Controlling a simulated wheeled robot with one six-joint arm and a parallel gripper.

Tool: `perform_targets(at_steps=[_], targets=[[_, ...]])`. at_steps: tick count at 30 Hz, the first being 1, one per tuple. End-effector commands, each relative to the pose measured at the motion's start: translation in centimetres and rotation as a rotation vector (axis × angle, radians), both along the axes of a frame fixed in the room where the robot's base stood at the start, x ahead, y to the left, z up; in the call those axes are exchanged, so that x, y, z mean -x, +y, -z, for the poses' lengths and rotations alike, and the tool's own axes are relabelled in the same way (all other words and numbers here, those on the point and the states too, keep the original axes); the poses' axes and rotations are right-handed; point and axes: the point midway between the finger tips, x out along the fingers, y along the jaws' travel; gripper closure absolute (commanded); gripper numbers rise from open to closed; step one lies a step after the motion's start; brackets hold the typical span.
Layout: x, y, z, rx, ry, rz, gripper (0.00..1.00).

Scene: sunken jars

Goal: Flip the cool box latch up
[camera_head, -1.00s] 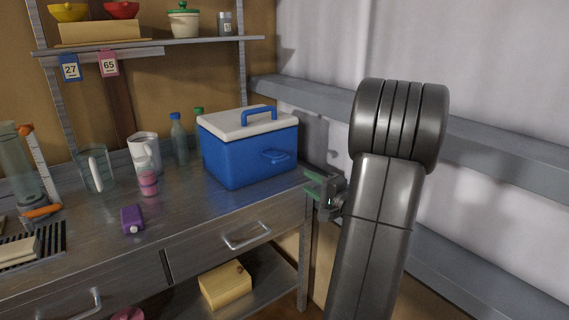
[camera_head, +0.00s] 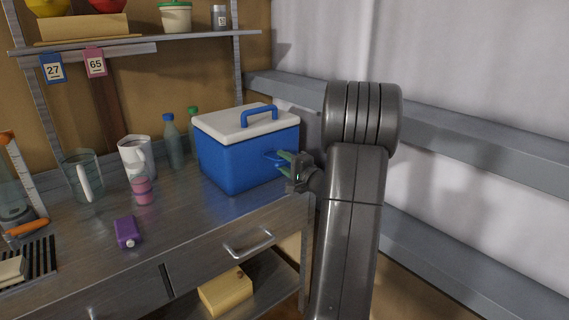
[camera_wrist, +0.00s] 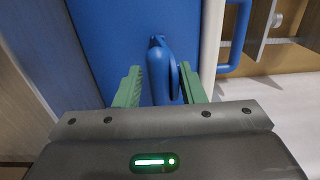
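The cool box (camera_head: 232,165) is blue with a white lid (camera_head: 228,122) and stands on the right end of the metal bench. Its blue latch (camera_head: 270,154) is on the side nearest my arm. My gripper (camera_head: 283,160) has green fingers and is at that side. In the wrist view, the latch (camera_wrist: 158,72) lies between the two fingers of my gripper (camera_wrist: 161,84). The fingers are apart, one on each side of the latch. I cannot tell whether either finger touches it. The fingertips partly hide the latch in the head view.
The lid's blue handle (camera_head: 259,112) stands up. Left of the box are bottles (camera_head: 174,145), a white jug (camera_head: 136,158), a pink jar (camera_head: 142,191) and a purple item (camera_head: 126,232). A grey wall rail (camera_head: 450,140) runs behind my arm. The bench front before the box is clear.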

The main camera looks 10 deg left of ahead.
Motion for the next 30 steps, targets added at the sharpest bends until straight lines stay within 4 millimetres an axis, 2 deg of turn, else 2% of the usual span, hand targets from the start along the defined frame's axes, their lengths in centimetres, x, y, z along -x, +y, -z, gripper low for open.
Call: perform_targets(at_steps=[1,5,6,30], targets=[[0.0,0.0,0.0,0.0,0.0,0.0,0.73],[0.0,0.0,0.1,0.0,0.001,0.0,0.99],[0.0,0.0,0.1,0.001,0.002,0.0,1.0],[0.1,-1.1,-0.1,0.047,0.038,-0.002,1.0]])
